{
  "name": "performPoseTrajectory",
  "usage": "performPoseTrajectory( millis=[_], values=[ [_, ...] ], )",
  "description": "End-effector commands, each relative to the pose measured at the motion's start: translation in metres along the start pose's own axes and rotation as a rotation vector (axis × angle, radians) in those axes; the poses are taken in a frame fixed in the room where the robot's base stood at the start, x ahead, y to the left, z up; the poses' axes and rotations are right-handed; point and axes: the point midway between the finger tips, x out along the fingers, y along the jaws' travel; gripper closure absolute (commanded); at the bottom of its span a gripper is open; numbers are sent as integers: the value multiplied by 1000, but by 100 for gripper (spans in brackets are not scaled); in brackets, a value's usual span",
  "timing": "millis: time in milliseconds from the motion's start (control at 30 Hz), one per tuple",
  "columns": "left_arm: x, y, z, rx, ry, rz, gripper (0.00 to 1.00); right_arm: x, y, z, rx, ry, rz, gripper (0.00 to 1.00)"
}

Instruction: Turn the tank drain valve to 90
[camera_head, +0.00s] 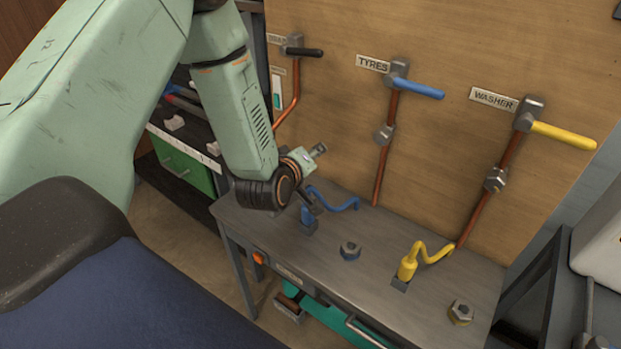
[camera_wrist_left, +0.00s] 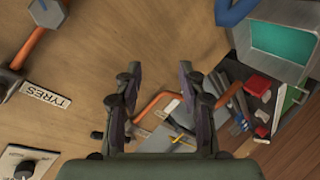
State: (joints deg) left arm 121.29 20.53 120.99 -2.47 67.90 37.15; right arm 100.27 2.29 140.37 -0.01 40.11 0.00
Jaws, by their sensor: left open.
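In the head view, a valve with a black lever (camera_head: 303,52) is on the wooden board at the upper left, beside a partly hidden label (camera_head: 276,39) I cannot fully read. Its lever points right, roughly level. A copper pipe (camera_head: 294,108) runs down from it. My left arm's wrist (camera_head: 268,190) is below it, above the bench's left end. My left gripper (camera_wrist_left: 160,102) is open, with no object visible between its fingers in the wrist view. An orange pipe (camera_wrist_left: 152,104) shows beyond the fingers. My right gripper is not in view.
The TYRES valve's blue lever (camera_head: 416,89) and the WASHER valve's yellow lever (camera_head: 563,135) are to the right. Tool shelving stands behind my arm.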

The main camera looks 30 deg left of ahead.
Motion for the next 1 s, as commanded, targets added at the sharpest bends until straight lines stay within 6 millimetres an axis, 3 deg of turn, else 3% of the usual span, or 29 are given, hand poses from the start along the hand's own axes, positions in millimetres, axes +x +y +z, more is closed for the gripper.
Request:
performPoseTrajectory(
  millis=[300,700,900,1000],
  values=[
    [-7,-23,32,107,-87,-57,60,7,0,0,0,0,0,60],
    [-9,-25,35,123,-100,-64,61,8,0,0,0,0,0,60],
    [-8,-21,32,121,-94,-58,78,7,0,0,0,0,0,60],
    [-6,-4,11,95,-56,-32,86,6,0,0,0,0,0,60]
  ],
)
